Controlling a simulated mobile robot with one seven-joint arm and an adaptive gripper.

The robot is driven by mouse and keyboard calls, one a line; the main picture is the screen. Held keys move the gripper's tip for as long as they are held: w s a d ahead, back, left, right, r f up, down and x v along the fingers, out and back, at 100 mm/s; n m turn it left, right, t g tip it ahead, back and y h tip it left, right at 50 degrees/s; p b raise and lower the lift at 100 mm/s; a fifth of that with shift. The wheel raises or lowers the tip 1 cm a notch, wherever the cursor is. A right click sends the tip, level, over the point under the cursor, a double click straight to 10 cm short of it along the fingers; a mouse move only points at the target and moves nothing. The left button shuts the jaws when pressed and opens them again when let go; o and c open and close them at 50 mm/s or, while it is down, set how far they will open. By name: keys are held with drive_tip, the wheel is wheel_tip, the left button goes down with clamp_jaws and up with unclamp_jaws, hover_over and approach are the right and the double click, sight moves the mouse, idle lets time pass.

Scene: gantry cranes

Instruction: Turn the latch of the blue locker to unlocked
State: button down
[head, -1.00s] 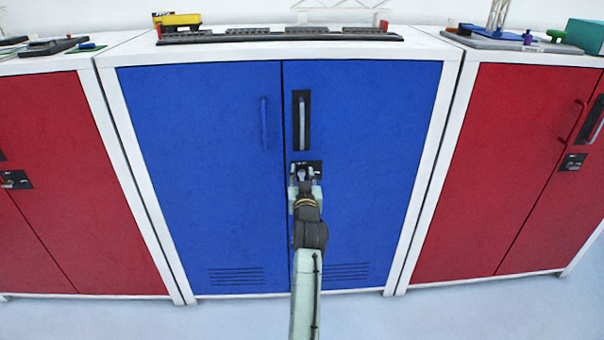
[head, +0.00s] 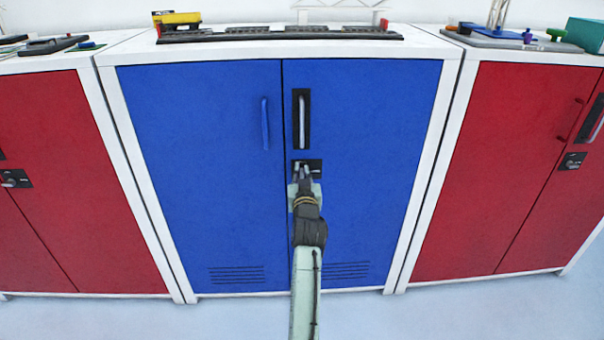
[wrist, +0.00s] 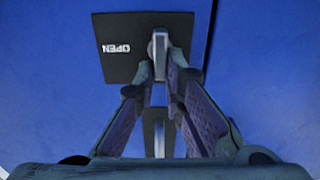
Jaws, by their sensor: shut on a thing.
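The blue locker (head: 205,190) stands in the middle of the head view with both doors shut. Its latch (wrist: 159,42) is a grey lever on a black plate (wrist: 122,62). In the wrist view, the lever points down the picture from its pivot near the plate's upper right, and the word OPEN shows upside down to its left. My gripper (wrist: 160,82) has its fingers on both sides of the lever and is shut on it. In the head view, my gripper (head: 303,172) covers most of the latch, and the plate (head: 316,166) shows around the fingers.
A vertical handle (head: 302,120) on a black backing is just above the latch. A blue handle (head: 265,124) is on the left door. Red lockers stand at the left (head: 75,170) and right (head: 490,170). A yellow toy vehicle (head: 180,19) and dark track pieces (head: 280,33) lie on top.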

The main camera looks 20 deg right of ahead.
drive_tip(key=shift+d+r+m, duration=0.1)
drive_tip(key=shift+m, duration=0.3)
drive_tip(key=m+p, duration=0.2)
drive_tip(key=m, duration=0.3)
drive_tip(key=d+f+m+p, duration=0.1)
drive_tip(key=m+p, duration=0.1)
drive_tip(key=m, duration=0.4)
drive_tip(key=m+p, duration=0.2)
drive_tip(key=m, duration=0.4)
drive_tip(key=shift+s+d+f+p, duration=0.25)
drive_tip(key=shift+d+f+p, duration=0.05)
drive_tip(key=shift+p, duration=0.1)
idle(0.3)
drive_tip(key=c, duration=1.7)
unclamp_jaws()
drive_tip(key=shift+f, duration=0.15)
